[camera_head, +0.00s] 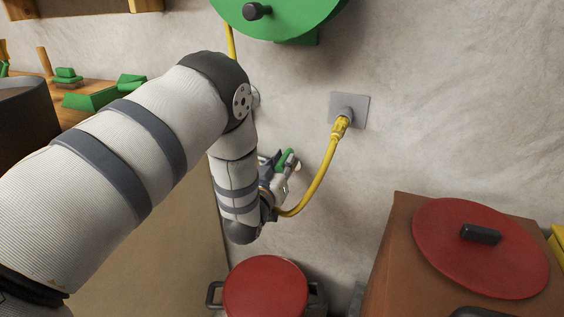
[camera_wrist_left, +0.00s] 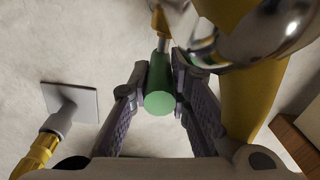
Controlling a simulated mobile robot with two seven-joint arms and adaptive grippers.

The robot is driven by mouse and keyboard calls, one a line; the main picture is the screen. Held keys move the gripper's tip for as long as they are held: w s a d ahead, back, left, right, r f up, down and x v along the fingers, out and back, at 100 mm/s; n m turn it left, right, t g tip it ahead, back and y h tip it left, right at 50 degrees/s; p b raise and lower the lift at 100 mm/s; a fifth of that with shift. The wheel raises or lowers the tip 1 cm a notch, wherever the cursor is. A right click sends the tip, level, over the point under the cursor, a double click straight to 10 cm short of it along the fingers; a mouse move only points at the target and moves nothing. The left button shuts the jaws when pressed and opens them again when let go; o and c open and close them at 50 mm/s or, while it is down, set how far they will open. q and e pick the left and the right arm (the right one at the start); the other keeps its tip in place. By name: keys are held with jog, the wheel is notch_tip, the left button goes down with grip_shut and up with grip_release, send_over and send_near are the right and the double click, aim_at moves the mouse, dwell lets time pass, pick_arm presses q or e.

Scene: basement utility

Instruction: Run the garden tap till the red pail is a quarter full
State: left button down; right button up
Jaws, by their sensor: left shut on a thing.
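My left gripper (camera_head: 283,175) is by the wall and shut on a green handle (camera_head: 287,158). The left wrist view shows the green handle (camera_wrist_left: 160,85) as a rounded bar between the two fingers of the gripper (camera_wrist_left: 160,68). A shiny metal part (camera_wrist_left: 275,30), seemingly of the tap, is close beside the right finger; most of the tap is hidden in the head view. A round red thing with dark side handles (camera_head: 265,288), perhaps the pail, stands below the gripper. I cannot tell whether water is in it or flowing. My right gripper is out of view.
A yellow hose (camera_head: 323,180) hangs from a grey wall plate (camera_head: 362,105) towards my gripper. A green reel (camera_head: 285,18) is above. A brown box with a red lid (camera_head: 470,262) stands at right. A wooden bench (camera_head: 52,94) with green things is at left.

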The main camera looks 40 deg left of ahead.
pick_arm(q)
jog(key=n+y, duration=0.1)
jog(key=n+g+y, duration=0.1)
jog(key=y, duration=0.1)
jog(key=d+n+g+y, duration=0.1)
jog(key=shift+w+y, duration=0.25)
jog(key=shift+y, duration=0.05)
jog(key=c, duration=1.5)
grip_release()
jog(key=v, duration=1.2)
jog(key=shift+r, duration=0.1)
